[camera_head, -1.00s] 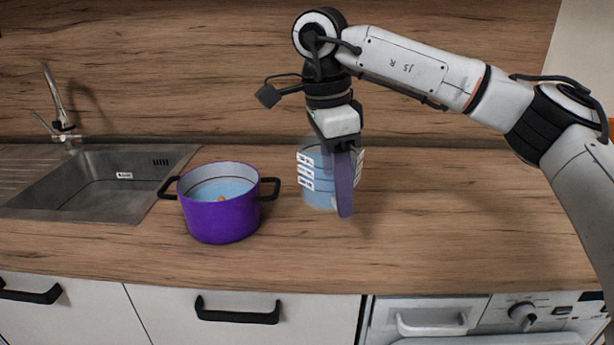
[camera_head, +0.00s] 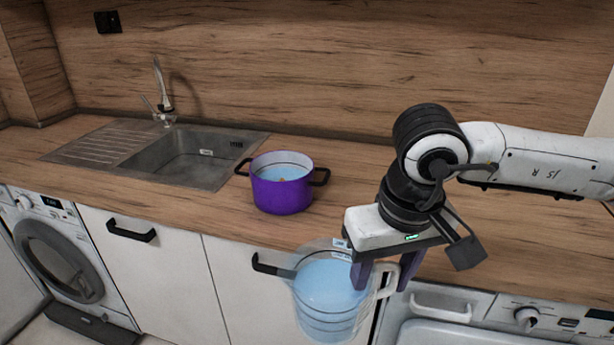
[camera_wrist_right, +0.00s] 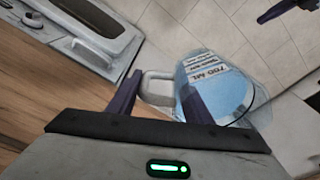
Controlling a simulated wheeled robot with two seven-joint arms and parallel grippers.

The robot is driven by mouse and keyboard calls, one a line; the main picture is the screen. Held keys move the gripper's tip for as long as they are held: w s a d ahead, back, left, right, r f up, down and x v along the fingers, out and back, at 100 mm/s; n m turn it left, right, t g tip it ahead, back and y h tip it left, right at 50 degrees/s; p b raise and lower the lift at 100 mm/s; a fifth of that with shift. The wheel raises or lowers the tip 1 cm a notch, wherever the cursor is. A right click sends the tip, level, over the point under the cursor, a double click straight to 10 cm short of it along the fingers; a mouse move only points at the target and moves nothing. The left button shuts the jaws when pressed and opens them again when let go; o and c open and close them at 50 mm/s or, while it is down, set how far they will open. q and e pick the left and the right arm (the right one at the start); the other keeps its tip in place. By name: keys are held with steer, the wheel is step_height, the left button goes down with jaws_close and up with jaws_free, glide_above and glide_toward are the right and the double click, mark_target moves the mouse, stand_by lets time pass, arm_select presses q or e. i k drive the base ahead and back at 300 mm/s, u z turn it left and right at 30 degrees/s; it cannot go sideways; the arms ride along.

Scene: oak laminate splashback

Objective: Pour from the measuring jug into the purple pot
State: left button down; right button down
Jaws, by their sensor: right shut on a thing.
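The clear measuring jug (camera_head: 325,300) holds blue liquid and hangs in front of the counter edge, over the cabinet fronts. It looks roughly upright. My right gripper (camera_head: 386,277) is shut on its pale handle; the right wrist view shows the handle (camera_wrist_right: 158,88) between the purple fingers and the jug's printed label (camera_wrist_right: 206,70). The purple pot (camera_head: 283,195) stands upright on the counter, up and left of the jug and apart from it. Blue liquid and a small orange thing show inside it. A dark purple-tipped part, probably my left gripper (camera_wrist_right: 282,9), is cut off in the right wrist view.
The sink (camera_head: 190,157) with its tap (camera_head: 163,95) lies left of the pot. The counter (camera_head: 350,200) right of the pot is clear. Below are cabinet doors with black handles (camera_head: 131,230) and a washing machine (camera_head: 60,258) at the left.

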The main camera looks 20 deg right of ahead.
mark_target(293, 196)
steer(key=u, duration=0.95)
steer(key=i, duration=1.9)
steer(key=z, duration=1.3)
